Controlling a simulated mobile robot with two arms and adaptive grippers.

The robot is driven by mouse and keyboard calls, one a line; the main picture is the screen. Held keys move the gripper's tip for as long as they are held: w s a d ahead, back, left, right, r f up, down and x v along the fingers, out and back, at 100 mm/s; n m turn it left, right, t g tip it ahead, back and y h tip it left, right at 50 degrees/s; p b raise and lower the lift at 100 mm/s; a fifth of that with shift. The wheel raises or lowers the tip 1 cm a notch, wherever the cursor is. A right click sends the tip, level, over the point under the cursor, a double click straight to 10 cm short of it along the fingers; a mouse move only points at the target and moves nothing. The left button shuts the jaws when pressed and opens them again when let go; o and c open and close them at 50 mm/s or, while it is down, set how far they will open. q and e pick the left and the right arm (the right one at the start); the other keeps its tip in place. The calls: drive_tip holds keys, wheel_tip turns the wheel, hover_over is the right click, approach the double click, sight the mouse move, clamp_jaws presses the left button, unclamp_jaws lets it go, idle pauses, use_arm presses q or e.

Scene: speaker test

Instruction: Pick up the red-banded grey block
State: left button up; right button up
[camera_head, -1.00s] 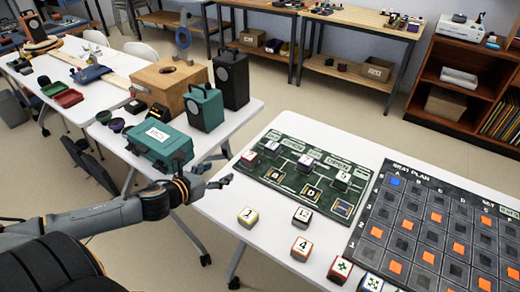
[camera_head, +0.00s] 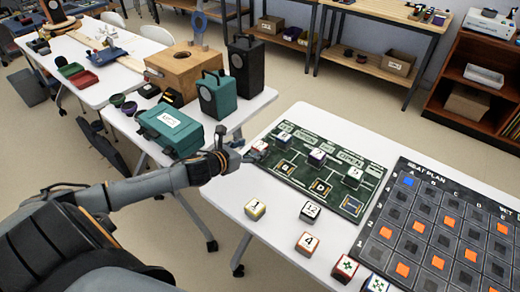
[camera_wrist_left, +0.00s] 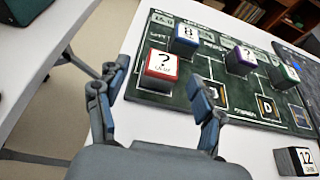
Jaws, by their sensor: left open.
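A red-banded block (camera_head: 260,146) with a pale top and a question mark stands on the far left part of the green board (camera_head: 283,177). It also shows in the left wrist view (camera_wrist_left: 161,66), just beyond and between my fingers. My left gripper (camera_head: 243,152) is open and empty, close to the block at the table's left edge. In the left wrist view the fingers (camera_wrist_left: 160,88) are spread with nothing between them. My right gripper is not in view.
Blocks with blue, purple and green bands (camera_wrist_left: 240,60) stand on the board. Yellow-banded (camera_head: 255,209) and black-banded (camera_head: 310,212) blocks stand in front. A dark seat plan (camera_head: 440,230) lies on the right. A teal case (camera_head: 170,130) sits on the neighbouring table.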

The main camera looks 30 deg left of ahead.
sight(256, 149)
use_arm(q)
drive_tip(key=shift+d+f+x, duration=0.1)
drive_tip(key=shift+f+x, duration=0.05)
drive_tip(key=shift+x, duration=1.25)
drive_tip(key=shift+d+f+x, duration=0.1)
drive_tip(key=shift+f+x, duration=0.05)
drive_tip(key=shift+x, duration=1.3)
drive_tip(key=shift+s, duration=0.2)
drive_tip(key=c, duration=1.3)
